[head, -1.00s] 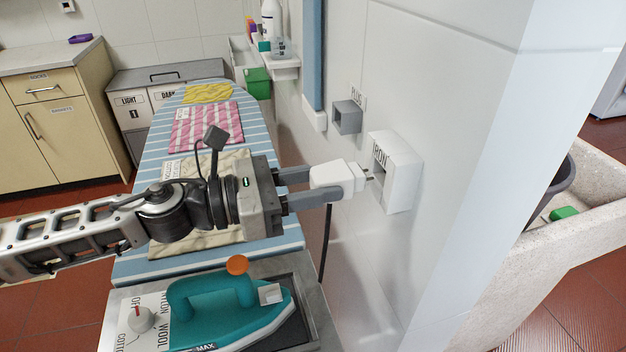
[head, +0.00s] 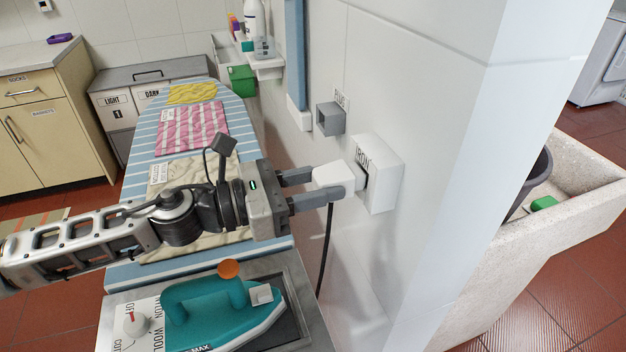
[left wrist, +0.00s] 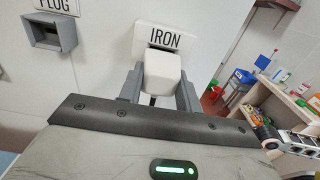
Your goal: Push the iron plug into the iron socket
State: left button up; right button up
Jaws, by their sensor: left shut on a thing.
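The white iron plug (head: 334,179) is held between the fingers of my left gripper (head: 318,188), which is shut on it. The plug's front is at the opening of the white iron socket (head: 380,176), a box on the wall labelled IRON. No prongs show between them now; I cannot tell how deep the plug sits. In the left wrist view the plug (left wrist: 162,74) is between the two fingers, in front of the socket (left wrist: 145,42). A dark cord hangs from the plug. My right gripper is not in view.
A grey box labelled PLUG (head: 331,119) is on the wall beyond the socket. The teal iron (head: 215,312) rests on a tray below. The striped ironing board (head: 140,160) carries folded cloths. A stone basin (head: 500,240) stands right of the wall corner.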

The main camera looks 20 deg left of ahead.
pick_arm(q)
jog(key=shift+p+x, duration=0.35)
jog(key=shift+x, duration=0.6)
jog(key=o, duration=1.3)
jog(key=shift+c, duration=0.2)
